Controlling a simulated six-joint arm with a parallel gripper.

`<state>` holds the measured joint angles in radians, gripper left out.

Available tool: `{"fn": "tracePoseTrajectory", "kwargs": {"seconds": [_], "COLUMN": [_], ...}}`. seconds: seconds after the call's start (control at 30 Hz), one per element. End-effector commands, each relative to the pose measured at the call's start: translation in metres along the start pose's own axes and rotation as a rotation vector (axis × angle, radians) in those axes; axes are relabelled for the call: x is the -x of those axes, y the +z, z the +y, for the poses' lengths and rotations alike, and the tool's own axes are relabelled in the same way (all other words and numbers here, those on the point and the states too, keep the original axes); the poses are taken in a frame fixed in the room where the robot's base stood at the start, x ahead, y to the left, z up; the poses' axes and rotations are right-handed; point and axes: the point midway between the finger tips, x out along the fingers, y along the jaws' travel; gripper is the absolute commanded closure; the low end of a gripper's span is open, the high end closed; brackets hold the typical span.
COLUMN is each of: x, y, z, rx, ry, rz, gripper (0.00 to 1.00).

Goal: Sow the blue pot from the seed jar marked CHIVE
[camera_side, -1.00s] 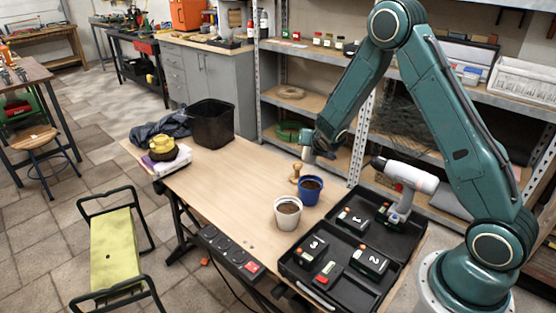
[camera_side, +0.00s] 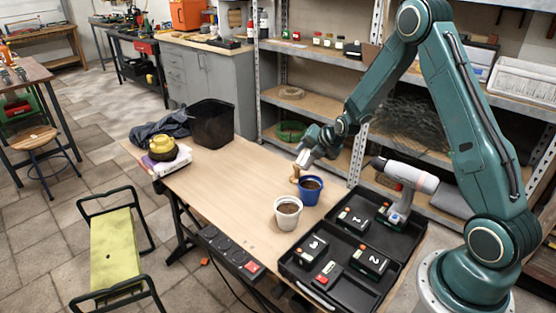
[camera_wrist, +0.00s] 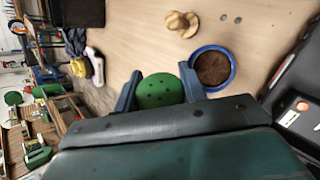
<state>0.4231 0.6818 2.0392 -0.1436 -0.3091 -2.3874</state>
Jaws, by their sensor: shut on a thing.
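My gripper (camera_wrist: 160,84) is shut on a small jar with a green, holed lid (camera_wrist: 160,96); the lid faces the wrist camera. In the side view my gripper (camera_side: 310,152) holds the pale jar (camera_side: 303,158) in the air, tilted, above the far side of the bench near the blue pot. No label on the held jar is readable. The blue pot (camera_side: 310,196) stands upright on the bench with brown soil inside. It also shows in the wrist view (camera_wrist: 232,72), to the right of the jar. I see no seeds on the soil.
A white pot of soil (camera_side: 288,217) stands beside the blue pot. A wooden piece (camera_side: 296,175) stands just behind. A black case with a drill and batteries (camera_side: 342,250) lies to the right. Several small jars (camera_side: 328,40) stand on the shelf. The bench's middle is clear.

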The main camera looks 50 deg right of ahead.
Motion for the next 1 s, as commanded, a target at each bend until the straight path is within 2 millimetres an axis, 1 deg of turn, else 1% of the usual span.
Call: {"fn": "tracePoseTrajectory", "kwargs": {"seconds": [1.0], "x": [-0.025], "y": [-0.024], "z": [-0.016], "rx": [-0.496], "ry": [0.179], "rz": [0.533], "gripper": [0.83]}}
